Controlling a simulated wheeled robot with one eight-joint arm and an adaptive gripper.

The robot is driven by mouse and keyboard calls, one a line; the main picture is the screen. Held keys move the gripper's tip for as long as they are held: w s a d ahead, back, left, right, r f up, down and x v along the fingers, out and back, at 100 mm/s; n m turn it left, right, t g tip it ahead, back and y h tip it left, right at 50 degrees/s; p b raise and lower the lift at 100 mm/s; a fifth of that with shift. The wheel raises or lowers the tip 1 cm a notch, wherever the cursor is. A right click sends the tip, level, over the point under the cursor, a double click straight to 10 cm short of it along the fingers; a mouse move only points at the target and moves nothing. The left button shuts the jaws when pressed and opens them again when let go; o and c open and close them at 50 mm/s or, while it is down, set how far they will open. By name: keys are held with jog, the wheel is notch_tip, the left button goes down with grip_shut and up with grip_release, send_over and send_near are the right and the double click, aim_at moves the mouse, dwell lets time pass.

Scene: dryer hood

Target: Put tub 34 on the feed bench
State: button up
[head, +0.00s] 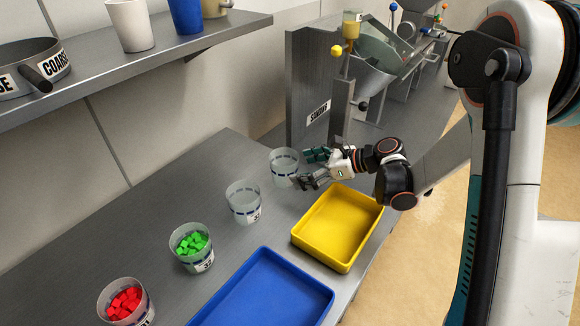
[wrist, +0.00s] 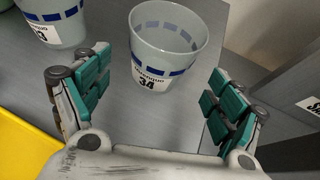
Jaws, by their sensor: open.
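Tub 34 (wrist: 166,48) is a clear, pale tub with a blue dashed band, and its label reads 34 in the wrist view. It stands upright and looks empty. In the head view the tub (head: 284,167) is the farthest in the row on the grey bench. My gripper (head: 312,168) is open beside it, on its right. In the wrist view my gripper's fingers (wrist: 150,98) are spread wide, with the tub ahead, between and beyond the fingertips; I see no contact. I cannot tell which surface is the feed bench.
An empty-looking tub (head: 243,202), a tub of green cubes (head: 191,247) and a tub of red cubes (head: 126,302) stand in the row. A yellow tray (head: 332,258) and a blue tray (head: 318,311) lie in front. A metal panel (head: 300,90) and machine stand behind.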

jog(key=p+v, duration=0.1)
jog(key=v, duration=0.4)
jog(key=shift+d+r, duration=0.1)
jog(key=w+d+r+m+t, duration=0.1)
jog(key=w+r+m+t, duration=0.35)
jog(key=r, duration=0.75)
jog(key=w+d+r+m+t, duration=0.1)
jog(key=r+m+t, duration=0.6)
jog(key=r, duration=0.5)
jog(key=s+d+r+m+t+h, duration=0.35)
jog(key=d+r+m+h, duration=0.55)
jog(key=m, duration=0.8)
jog(key=s+d+f+m+g+h, duration=0.55)
jog(key=s+f+m, duration=0.45)
jog(key=m, duration=0.4)
jog(key=s+a+f+m+g+y, duration=0.1)
jog(key=s+a+f+m+g, duration=0.2)
jog(key=s, duration=0.6)
jog(key=s+a+f+m+g+y, duration=0.1)
jog(key=s+a+f+m+g, duration=0.3)
jog(key=s+f, duration=0.3)
jog(key=shift+s+f+y, duration=0.35)
jog(key=shift+s, duration=0.7)
